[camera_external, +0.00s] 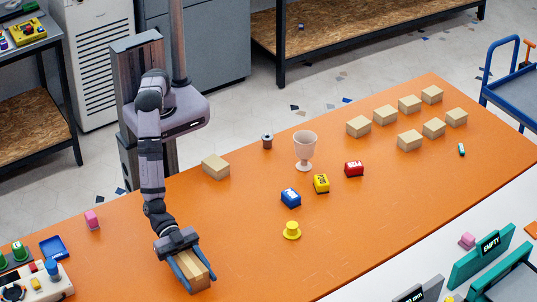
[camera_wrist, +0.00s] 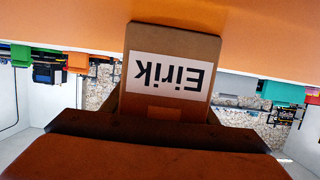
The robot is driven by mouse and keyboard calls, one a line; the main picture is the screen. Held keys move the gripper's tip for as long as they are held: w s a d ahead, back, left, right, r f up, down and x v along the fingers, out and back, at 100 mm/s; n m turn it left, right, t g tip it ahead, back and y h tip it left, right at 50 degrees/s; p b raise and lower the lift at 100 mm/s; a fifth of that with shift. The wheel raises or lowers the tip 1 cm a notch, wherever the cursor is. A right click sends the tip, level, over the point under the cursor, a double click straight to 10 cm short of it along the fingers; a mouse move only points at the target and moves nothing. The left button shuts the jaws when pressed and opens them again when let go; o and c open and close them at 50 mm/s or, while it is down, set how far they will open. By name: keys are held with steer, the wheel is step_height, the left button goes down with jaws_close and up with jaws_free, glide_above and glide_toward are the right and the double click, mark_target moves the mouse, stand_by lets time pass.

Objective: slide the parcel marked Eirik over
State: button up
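The parcel marked Eirik (camera_wrist: 168,75) is a tan box with a white label, its name upside down in the wrist view. In the external view this parcel (camera_external: 196,276) is near the front of the orange table (camera_external: 245,240), at lower left. My gripper (camera_external: 194,275) is shut on it, with one blue finger along each long side. The fingertips do not show in the wrist view. I cannot tell whether the parcel touches the table.
Another tan box (camera_external: 216,166) lies behind; several more stand at far right. A control box (camera_external: 40,283) is at left.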

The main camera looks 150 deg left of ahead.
steer(key=shift+a, duration=0.15)
steer(key=shift+a+b, duration=1.4)
steer(key=shift+a, duration=8.45)
steer(key=o, duration=1.3)
steer(key=shift+s, duration=0.1)
steer(key=shift+b+v, duration=0.7)
steer(key=shift+v, duration=2.85)
steer(key=shift+s+r, duration=0.1)
